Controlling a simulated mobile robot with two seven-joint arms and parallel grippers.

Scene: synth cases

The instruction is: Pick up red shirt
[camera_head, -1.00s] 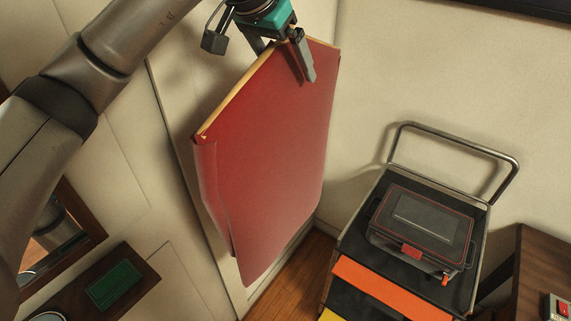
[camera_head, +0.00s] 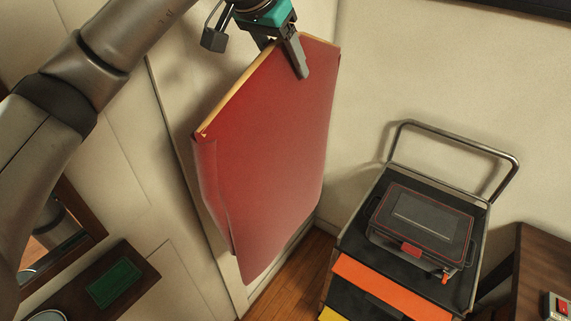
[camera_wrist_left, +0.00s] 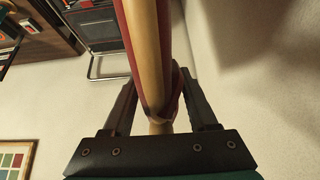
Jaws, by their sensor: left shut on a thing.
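The red shirt (camera_head: 265,160) hangs as a broad, flat red sheet in the middle of the head view, with a tan strip along its upper edge. My left gripper (camera_head: 297,68) is shut on that upper edge, near its right end. In the left wrist view the red shirt (camera_wrist_left: 150,60) shows edge-on as red and tan bands between the two fingers of the left gripper (camera_wrist_left: 155,105). The shirt hangs above the floor beside the wall. My right gripper is in neither view.
A cart (camera_head: 350,235) with a metal handle stands at the right and carries a black case (camera_head: 425,215). A dark wooden table (camera_head: 540,265) is at the right edge. A dark shelf with a green item (camera_head: 115,284) is at lower left. Wooden floor (camera_head: 290,275) shows below the shirt.

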